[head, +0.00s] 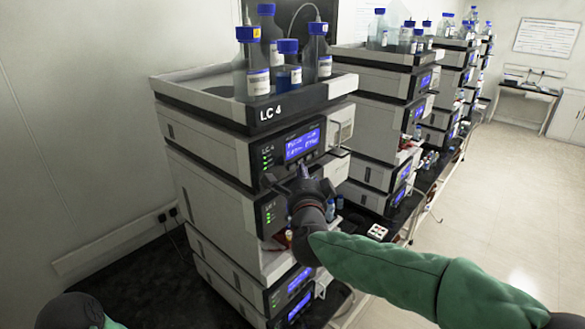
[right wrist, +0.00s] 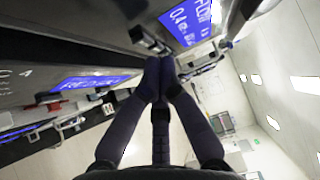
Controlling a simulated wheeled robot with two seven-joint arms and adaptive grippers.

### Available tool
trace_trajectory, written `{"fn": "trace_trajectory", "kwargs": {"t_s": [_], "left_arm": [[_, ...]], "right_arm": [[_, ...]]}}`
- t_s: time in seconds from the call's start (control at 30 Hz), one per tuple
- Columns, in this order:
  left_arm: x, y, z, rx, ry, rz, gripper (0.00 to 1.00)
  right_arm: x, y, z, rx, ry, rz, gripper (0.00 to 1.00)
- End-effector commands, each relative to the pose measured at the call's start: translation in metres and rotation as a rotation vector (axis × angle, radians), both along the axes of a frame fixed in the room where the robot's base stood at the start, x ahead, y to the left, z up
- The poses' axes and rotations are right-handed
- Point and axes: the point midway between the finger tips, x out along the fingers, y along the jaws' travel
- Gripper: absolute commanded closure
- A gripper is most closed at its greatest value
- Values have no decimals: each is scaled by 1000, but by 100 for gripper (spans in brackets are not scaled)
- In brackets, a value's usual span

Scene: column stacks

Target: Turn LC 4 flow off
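The LC 4 stack (head: 250,120) stands in the middle of the head view, its label on the top tray. Its upper module has a lit blue display (head: 302,145) and green lights beside it. In the right wrist view a blue display (right wrist: 187,20) shows "FLOW" and digits starting 0.4, partly cut off. Dark buttons (right wrist: 150,40) sit beside that display. My right gripper (head: 304,174) is in front of the stack, just below the upper display. Its fingertips (right wrist: 160,68) are together with nothing between them, close to the buttons; contact cannot be told.
Blue-capped bottles (head: 257,60) stand on the LC 4 tray. More stacks (head: 385,80) line the bench to the right. Small vials and a white rack (head: 378,232) lie beside the stack. Open floor (head: 500,180) is on the right.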

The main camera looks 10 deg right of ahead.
Motion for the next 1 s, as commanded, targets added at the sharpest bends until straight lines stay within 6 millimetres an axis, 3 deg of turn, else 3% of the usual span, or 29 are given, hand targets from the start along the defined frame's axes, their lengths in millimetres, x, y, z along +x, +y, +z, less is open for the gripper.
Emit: {"fn": "trace_trajectory", "kwargs": {"t_s": [1.0], "left_arm": [[0, 0, -2, 0, 0, 0, 100]], "right_arm": [[7, 5, 0, 0, 0, 0, 100]]}}
